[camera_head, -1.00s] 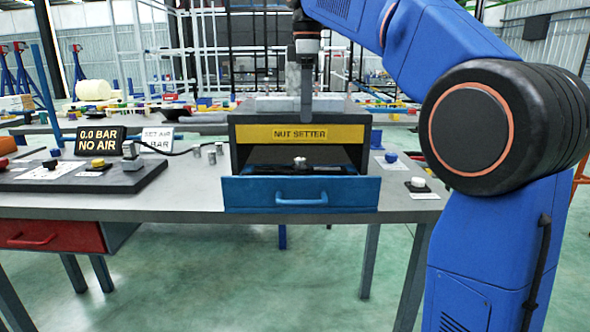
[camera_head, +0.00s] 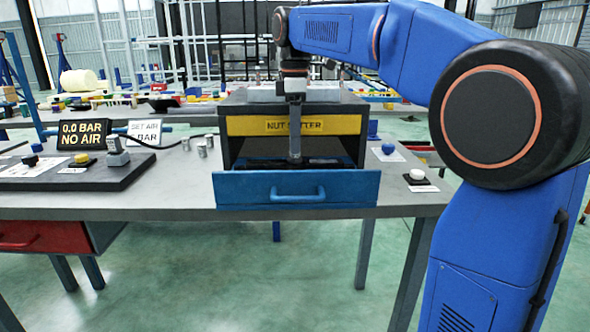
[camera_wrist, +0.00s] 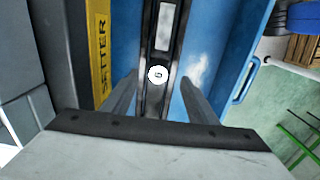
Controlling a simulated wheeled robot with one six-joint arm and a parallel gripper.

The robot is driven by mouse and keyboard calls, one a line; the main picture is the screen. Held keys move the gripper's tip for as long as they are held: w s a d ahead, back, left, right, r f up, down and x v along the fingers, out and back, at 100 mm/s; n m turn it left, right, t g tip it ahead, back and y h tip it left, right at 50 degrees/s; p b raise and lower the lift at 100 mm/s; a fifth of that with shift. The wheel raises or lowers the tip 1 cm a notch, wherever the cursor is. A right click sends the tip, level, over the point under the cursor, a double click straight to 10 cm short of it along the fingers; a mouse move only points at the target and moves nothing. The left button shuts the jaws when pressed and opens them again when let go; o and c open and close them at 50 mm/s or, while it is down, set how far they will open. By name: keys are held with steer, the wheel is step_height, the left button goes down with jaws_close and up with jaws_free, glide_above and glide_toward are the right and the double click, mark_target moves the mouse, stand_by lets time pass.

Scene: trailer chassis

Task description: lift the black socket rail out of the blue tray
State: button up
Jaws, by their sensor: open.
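The blue tray (camera_head: 240,190) is an open drawer below the yellow NUT SETTER label on a dark cabinet. In the wrist view, the blue tray floor (camera_wrist: 208,50) shows on both sides of the black socket rail (camera_wrist: 152,95). The rail lies lengthwise through the middle of that view, with a pale label and a round white marked piece on it. My gripper (camera_wrist: 160,92) is open, with one finger on each side of the rail. In the head view, my gripper (camera_head: 294,152) points down into the drawer opening.
The cabinet (camera_head: 228,125) and its yellow label plate (camera_head: 262,125) stand close behind my gripper. A pressure display (camera_head: 82,134) and a dark button panel (camera_head: 60,172) are at the left. A white button (camera_head: 417,175) sits at the right.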

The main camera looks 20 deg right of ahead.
mark_target(295, 158)
steer(key=shift+w+f, duration=0.15)
steer(key=shift+f, duration=3.05)
jaws_close()
